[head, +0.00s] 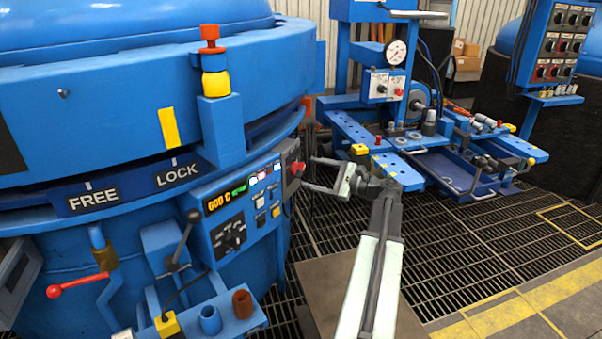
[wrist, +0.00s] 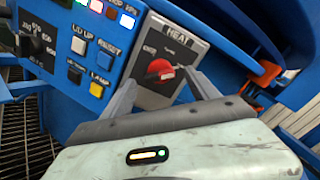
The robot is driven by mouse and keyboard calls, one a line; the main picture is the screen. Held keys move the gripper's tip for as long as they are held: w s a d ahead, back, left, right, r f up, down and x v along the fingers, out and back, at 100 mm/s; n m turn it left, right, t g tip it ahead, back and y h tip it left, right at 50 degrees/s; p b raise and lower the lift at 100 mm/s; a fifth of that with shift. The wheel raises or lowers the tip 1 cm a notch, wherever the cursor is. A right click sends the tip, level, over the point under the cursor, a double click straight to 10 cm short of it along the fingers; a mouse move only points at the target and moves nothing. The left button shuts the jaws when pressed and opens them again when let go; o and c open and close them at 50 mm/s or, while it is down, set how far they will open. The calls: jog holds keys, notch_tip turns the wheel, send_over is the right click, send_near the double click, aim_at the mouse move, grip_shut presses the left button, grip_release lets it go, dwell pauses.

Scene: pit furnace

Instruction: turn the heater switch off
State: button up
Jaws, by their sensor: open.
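The heater switch is a red round knob (wrist: 160,69) on a grey plate marked HEAT (wrist: 180,42). A pale mark shows on the knob's lower right; the small position labels are too blurred to read. In the head view the red knob (head: 298,168) sits on a grey box at the right end of the furnace's control panel. My gripper (head: 309,172) is open, its fingers pointing left at the knob. In the wrist view my gripper (wrist: 162,79) has one finger on each side of the knob; I cannot tell whether either touches it.
The control panel (head: 233,228) left of the switch has a lit 600 C display (head: 226,199), a dial and several buttons. Close by are the LID UP button (wrist: 79,45) and yellow LAMP button (wrist: 97,90). A blue workbench (head: 375,150) stands behind my arm.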

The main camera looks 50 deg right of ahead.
aim_at(302, 170)
jog(key=shift+x, duration=1.9)
jog(key=shift+a, duration=0.1)
jog(key=c, duration=1.4)
jog(key=shift+o, duration=0.2)
